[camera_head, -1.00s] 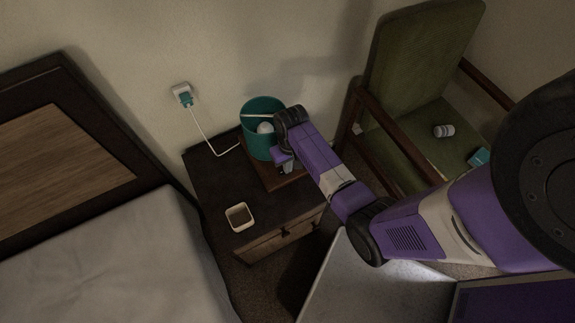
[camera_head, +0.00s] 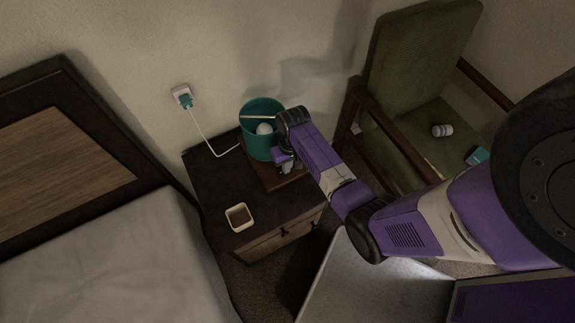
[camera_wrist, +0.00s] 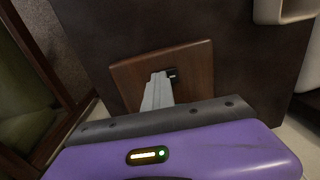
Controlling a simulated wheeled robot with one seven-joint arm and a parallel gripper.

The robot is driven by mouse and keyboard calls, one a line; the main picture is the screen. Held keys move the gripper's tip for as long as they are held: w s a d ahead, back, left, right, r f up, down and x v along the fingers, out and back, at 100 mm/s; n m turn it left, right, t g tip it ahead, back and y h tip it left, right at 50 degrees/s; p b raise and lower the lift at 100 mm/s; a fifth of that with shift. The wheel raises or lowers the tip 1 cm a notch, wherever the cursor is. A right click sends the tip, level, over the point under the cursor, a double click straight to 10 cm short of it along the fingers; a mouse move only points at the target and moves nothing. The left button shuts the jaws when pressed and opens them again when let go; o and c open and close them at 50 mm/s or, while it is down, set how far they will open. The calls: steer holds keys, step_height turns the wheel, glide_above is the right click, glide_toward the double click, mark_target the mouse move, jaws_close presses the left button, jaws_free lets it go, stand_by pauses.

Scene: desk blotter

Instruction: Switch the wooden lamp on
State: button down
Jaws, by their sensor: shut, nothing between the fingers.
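The wooden lamp has a teal shade (camera_head: 258,108) with a pale bulb (camera_head: 264,129) inside, and the bulb looks unlit. Its square brown wooden base (camera_head: 268,178) rests on the dark nightstand. In the wrist view the base (camera_wrist: 196,58) shows with a small dark switch (camera_wrist: 172,73) on it. My gripper (camera_head: 286,167) is beside the lamp, low over the base. In the wrist view my gripper (camera_wrist: 160,78) is shut and empty, its fingertips at the switch's edge. I cannot tell whether they touch it, and they partly hide it.
The nightstand (camera_head: 215,190) also holds a small square cream dish (camera_head: 239,217). A white cord runs from the wall plug (camera_head: 184,97) to the lamp. A green armchair (camera_head: 415,60) stands right and a bed (camera_head: 110,260) left.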

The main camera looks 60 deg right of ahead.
steer(key=shift+w+a+f, duration=0.15)
steer(key=shift+a, duration=0.25)
steer(key=shift+w+a+f, duration=0.1)
steer(key=shift+w+a, duration=0.05)
steer(key=shift+a, duration=0.25)
steer(key=shift+d+r+p, duration=0.1)
steer(key=shift+r+p, duration=0.5)
steer(key=shift+p, duration=0.15)
steer(key=r+p, duration=0.1)
steer(key=d+r+p, duration=0.1)
steer(key=r+p, duration=0.1)
steer(key=shift+s+d+r, duration=0.2)
steer(key=shift+s+r, duration=0.1)
steer(key=shift+r, duration=0.1)
step_height(320, 180, up, 10)
steer(key=d, duration=0.1)
steer(key=shift+s+f, duration=0.25)
steer(key=shift+s, duration=0.1)
steer(key=shift+f, duration=0.1)
